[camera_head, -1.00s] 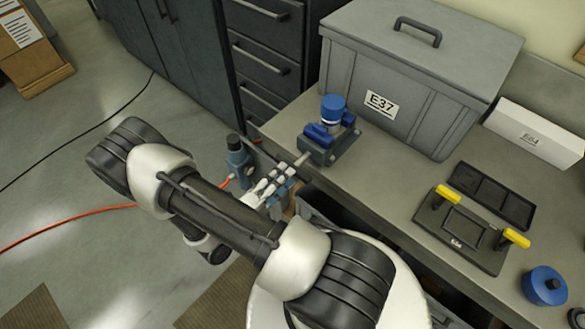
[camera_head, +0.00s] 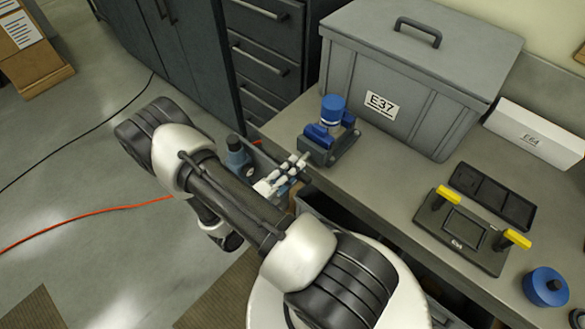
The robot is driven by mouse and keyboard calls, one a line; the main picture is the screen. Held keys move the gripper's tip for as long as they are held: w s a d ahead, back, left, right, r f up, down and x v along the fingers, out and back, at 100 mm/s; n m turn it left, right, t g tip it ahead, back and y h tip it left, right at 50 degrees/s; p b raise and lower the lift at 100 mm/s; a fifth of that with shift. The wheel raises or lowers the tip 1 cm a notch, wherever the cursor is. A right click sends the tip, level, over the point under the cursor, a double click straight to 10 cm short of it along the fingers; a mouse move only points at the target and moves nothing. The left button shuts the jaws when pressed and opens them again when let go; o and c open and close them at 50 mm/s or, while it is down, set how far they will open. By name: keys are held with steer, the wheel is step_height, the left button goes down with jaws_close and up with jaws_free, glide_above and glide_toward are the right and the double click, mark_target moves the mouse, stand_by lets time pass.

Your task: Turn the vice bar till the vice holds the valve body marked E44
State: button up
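The vice (camera_head: 345,147) is bolted-looking grey metal with blue jaws, at the front edge of the bench. A blue valve body (camera_head: 332,107) with a pale band stands upright between its jaws. No E44 mark can be read on it, and I cannot tell whether the jaws touch it. My gripper (camera_head: 296,165) is at the front of the vice, by the end where the vice bar is. The fingers cover most of the bar, and whether they are closed on it cannot be made out.
A grey lidded bin (camera_head: 420,75) marked E37 stands behind the vice. To the right are a white box (camera_head: 535,135), a dark compartment tray (camera_head: 492,196), a plate with yellow handles (camera_head: 462,240) and a blue round part (camera_head: 545,287). An open drawer lies below the bench edge.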

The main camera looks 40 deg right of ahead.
jaws_close()
steer(key=m, duration=0.4)
steer(key=shift+d+b, duration=0.1)
steer(key=shift+b, duration=0.2)
steer(key=m, duration=0.3)
steer(key=shift+f+m+b, duration=0.1)
steer(key=shift+m+b, duration=0.2)
steer(key=m+b, duration=0.1)
steer(key=m, duration=0.3)
steer(key=shift+m, duration=0.3)
steer(key=shift+m+b, duration=0.45)
steer(key=shift+m, duration=1.35)
